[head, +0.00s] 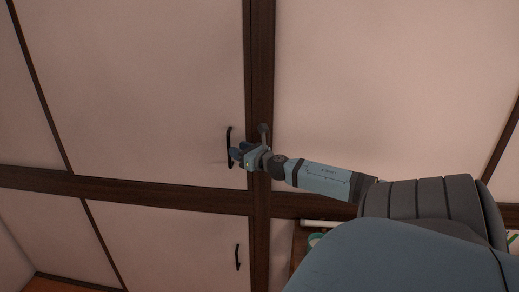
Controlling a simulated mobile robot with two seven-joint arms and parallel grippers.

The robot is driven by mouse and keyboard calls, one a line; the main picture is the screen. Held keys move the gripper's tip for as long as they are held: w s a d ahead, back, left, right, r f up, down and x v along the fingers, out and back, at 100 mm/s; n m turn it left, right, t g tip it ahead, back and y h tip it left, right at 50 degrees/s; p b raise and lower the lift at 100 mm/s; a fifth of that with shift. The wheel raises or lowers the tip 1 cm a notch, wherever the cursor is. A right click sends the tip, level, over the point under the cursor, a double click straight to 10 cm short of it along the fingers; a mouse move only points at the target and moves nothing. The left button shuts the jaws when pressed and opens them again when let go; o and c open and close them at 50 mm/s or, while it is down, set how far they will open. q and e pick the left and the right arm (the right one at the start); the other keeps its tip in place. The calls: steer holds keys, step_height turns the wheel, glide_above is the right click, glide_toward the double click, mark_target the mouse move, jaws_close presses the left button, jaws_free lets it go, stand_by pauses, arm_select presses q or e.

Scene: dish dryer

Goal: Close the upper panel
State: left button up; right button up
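A pale upper left panel (140,80) with a black vertical handle (229,135) stands left of a dark wooden post. It looks flush or nearly flush with its frame. A pale upper right panel (390,75) lies right of the post; no handle shows on it, and my arm hides part of its lower edge. My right gripper (236,154) reaches across the post to the lower part of the black handle. The fingers overlap the handle, and I cannot tell whether they touch or grip it. My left gripper is not in view.
A lower left panel (170,240) with a black handle (238,257) sits below the dark crossbar (120,190). Right of the post, below the crossbar, a compartment shows open with small items (314,239) inside. My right arm covers much of the lower right.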

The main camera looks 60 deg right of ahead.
steer(key=s+a, duration=0.1)
steer(key=s, duration=0.8)
steer(key=shift+a, duration=0.35)
steer(key=s+a+f+m+g+y, duration=0.15)
steer(key=s+a+f+m, duration=0.25)
steer(key=a+f+m, duration=0.65)
steer(key=s+a+f+m+g+h, duration=0.1)
steer(key=s+a+f+m+g, duration=0.2)
steer(key=a+f+m, duration=0.7)
steer(key=s+a+f+m+y, duration=0.1)
steer(key=a+f+m+y, duration=0.1)
steer(key=a, duration=0.7)
steer(key=s+a+f+m+g+y, duration=0.1)
steer(key=a+f+m, duration=0.3)
steer(key=a, duration=0.5)
steer(key=s+a+f+m+g+y, duration=0.1)
steer(key=a+f+m+y, duration=0.2)
steer(key=a, duration=0.6)
steer(key=shift+s+a+f+m, duration=0.15)
steer(key=shift+s+f+m, duration=0.3)
steer(key=shift+m, duration=0.2)
